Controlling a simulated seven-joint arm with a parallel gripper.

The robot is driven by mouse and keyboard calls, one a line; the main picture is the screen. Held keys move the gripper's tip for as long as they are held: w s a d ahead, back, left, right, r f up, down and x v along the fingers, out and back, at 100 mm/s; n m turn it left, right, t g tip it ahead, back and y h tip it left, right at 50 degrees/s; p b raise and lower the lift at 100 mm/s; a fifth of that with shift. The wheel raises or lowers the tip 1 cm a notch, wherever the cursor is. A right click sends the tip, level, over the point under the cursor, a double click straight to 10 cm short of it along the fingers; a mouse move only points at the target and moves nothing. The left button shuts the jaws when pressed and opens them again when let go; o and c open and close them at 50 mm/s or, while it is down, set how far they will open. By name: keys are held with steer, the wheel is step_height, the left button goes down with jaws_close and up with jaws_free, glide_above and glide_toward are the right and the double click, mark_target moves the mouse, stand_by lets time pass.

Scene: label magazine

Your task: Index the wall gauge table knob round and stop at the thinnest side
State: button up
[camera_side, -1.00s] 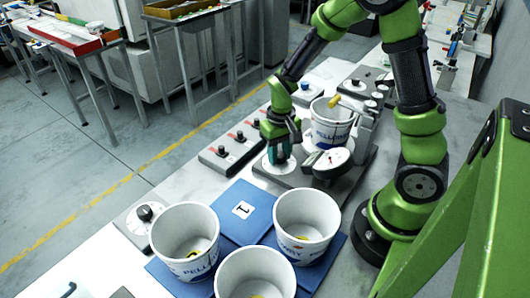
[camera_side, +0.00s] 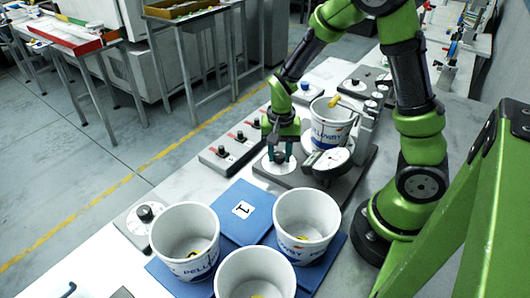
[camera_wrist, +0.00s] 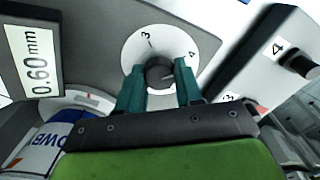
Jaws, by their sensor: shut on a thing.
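My gripper (camera_wrist: 160,84) is shut on a dark round knob (camera_wrist: 159,70), with one teal finger on each side of it. In the side view my gripper (camera_side: 279,156) points down at this disc (camera_side: 272,168). A white cup with blue lettering (camera_side: 329,133) is held upright on the gauge, behind and right of my gripper. A plate (camera_wrist: 37,58) in the wrist view reads 0.60mm.
Three white tubs (camera_side: 186,240) (camera_side: 306,226) (camera_side: 255,272) stand on blue mats at the front, around a card (camera_side: 243,209) marked 1. A grey box with several knobs (camera_side: 230,150) lies left of my gripper. Another knob (camera_side: 145,212) is at the front left.

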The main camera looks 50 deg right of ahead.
mark_target(279, 154)
stand_by(0.3)
steer(key=o, duration=1)
steer(key=shift+o, duration=0.2)
step_height(279, 154, up, 17)
